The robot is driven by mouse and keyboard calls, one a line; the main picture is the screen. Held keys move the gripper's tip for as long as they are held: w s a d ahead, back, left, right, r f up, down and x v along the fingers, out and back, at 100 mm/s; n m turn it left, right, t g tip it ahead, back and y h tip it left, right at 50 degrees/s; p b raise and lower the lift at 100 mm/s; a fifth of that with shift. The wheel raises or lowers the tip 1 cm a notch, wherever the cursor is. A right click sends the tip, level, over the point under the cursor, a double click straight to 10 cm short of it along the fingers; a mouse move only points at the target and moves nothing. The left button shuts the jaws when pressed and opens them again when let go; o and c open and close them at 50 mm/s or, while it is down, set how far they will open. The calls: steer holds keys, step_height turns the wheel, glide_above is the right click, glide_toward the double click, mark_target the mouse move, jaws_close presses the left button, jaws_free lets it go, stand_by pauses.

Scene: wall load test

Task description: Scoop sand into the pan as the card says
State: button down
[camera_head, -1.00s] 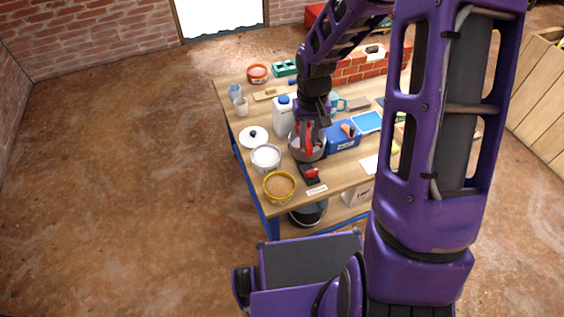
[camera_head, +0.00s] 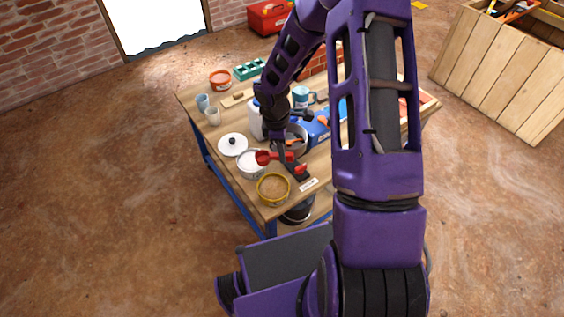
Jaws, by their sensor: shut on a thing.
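My gripper (camera_head: 283,151) is shut on a red scoop (camera_head: 264,157). The scoop is over or near the rim of a white tub (camera_head: 249,166); I cannot tell whether it is loaded. A yellow tub (camera_head: 273,190) with tan, sand-like contents stands in front, close to the table's near corner. The grey metal pan (camera_head: 298,135) is right behind my gripper, partly hidden by it. It seems to sit on a dark scale (camera_head: 296,171) with a red part in front. A small white label (camera_head: 308,185) lies beside the scale; its writing is unreadable.
On the wooden table (camera_head: 222,176) are a white lid (camera_head: 233,145), a white jug (camera_head: 255,120), cups (camera_head: 212,115), a blue box (camera_head: 316,131) and an orange tub (camera_head: 220,80). My arm hides the table's right part. A wooden crate (camera_head: 500,70) stands at right.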

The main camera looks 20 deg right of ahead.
step_height(320, 180, down, 7)
steer(key=n+t+h+b, duration=0.1)
steer(key=n+b, duration=0.3)
steer(key=n, duration=0.3)
steer(key=shift+w+a+r+n+t, duration=0.2)
steer(key=shift+n+t, duration=0.1)
steer(key=shift+n, duration=0.1)
steer(key=shift+s+f+h+b, duration=0.1)
steer(key=shift+h+b, duration=0.3)
steer(key=shift+b, duration=0.1)
steer(key=shift+s+a+f+t+h+b, duration=0.15)
steer(key=shift+f+h+b, duration=0.3)
steer(key=shift+f+b, duration=0.8)
steer(key=shift+a+f+t+h+b, duration=0.2)
steer(key=shift+f+h+b, duration=0.3)
steer(key=shift+b, duration=1.45)
